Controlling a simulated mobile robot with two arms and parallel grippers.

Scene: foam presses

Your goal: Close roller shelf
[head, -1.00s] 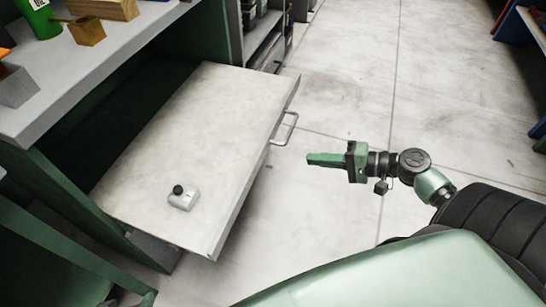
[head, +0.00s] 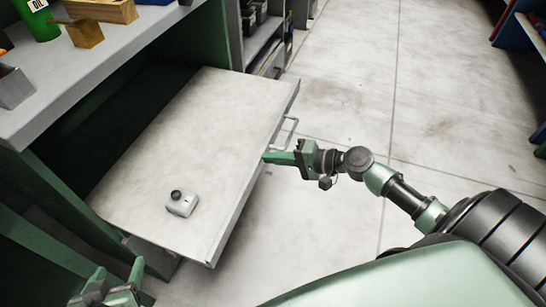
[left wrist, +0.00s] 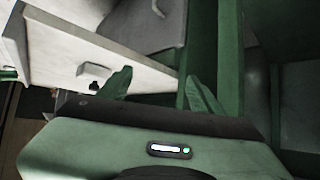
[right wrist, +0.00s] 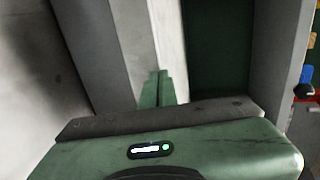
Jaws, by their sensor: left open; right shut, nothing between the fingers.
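The roller shelf (head: 190,130) is pulled out of the green cabinet, its flat pale top facing up. A wire handle (head: 288,132) sticks out from its front edge. A small light-grey box with a black knob (head: 181,204) lies on it near the lower corner. My right gripper (head: 266,157) is shut and empty, its tips at the shelf's front edge near the handle; I cannot tell whether they touch. It shows shut in the right wrist view (right wrist: 155,85). My left gripper (head: 119,276) is open and empty at the lower left, below the shelf; its spread fingers show in the left wrist view (left wrist: 157,88).
A grey bench top (head: 120,45) above the shelf carries a green bottle (head: 37,18), wooden blocks (head: 100,10) and a grey block (head: 14,88). Another shelving unit (head: 262,40) stands beyond. The concrete floor (head: 345,70) in front is clear.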

